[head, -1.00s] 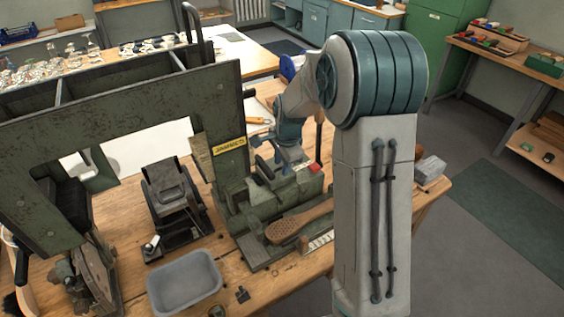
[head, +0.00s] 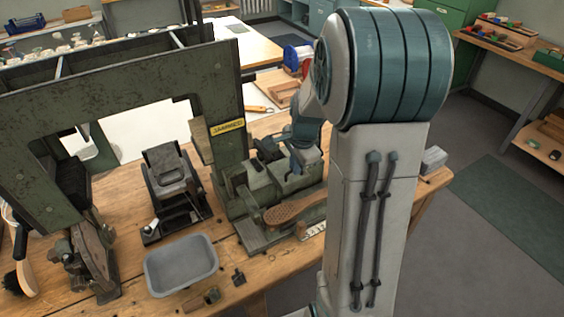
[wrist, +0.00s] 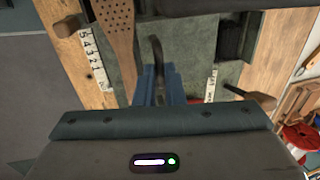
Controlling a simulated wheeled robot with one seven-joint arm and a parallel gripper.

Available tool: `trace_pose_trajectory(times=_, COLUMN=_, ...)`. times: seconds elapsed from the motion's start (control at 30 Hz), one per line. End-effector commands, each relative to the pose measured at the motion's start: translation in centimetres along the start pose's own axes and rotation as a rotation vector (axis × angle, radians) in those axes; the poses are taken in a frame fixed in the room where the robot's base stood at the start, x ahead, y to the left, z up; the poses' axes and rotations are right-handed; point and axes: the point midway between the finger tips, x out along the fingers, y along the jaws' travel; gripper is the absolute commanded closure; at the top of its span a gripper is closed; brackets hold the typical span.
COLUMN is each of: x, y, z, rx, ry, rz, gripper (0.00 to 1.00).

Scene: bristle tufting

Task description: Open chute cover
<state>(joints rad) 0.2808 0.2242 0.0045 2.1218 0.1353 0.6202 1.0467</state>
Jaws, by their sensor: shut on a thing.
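In the wrist view, the blue fingers of my gripper (wrist: 160,88) are closed around the lower end of a dark curved handle (wrist: 156,52). What the handle joins is hard to make out, and I cannot tell for sure which part is the chute cover. In the head view, my wrist reaches over the green machine bed (head: 250,205) beside the upright frame with a yellow sign (head: 227,127). The fingers are hidden there by my own arm. A wooden brush body with holes (head: 292,210) lies on the bed and also shows in the wrist view (wrist: 115,28), left of the fingers.
A grey tray (head: 181,284) and a black hinged device (head: 172,195) stand on the wooden bench (head: 125,255) to the left. The tall green frame (head: 120,75) spans the left side. A white ruler strip (wrist: 95,58) lies left of my gripper.

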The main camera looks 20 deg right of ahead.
Motion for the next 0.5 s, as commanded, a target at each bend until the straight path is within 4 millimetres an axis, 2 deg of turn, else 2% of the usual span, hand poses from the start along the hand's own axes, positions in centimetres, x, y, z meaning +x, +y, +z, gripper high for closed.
trace_pose_trajectory(times=0.2, x=-0.09, y=-0.09, z=0.02, rx=0.001, ry=0.000, rz=-0.001, gripper=1.00)
trace_pose_trajectory(times=0.23, x=-0.09, y=-0.10, z=0.03, rx=0.000, ry=0.000, rz=-0.001, gripper=0.85)
trace_pose_trajectory(times=0.3, x=-0.09, y=-0.12, z=0.06, rx=0.000, ry=0.000, rz=-0.001, gripper=0.68)
trace_pose_trajectory(times=0.5, x=-0.04, y=-0.14, z=0.18, rx=-0.003, ry=-0.001, rz=-0.001, gripper=0.68)
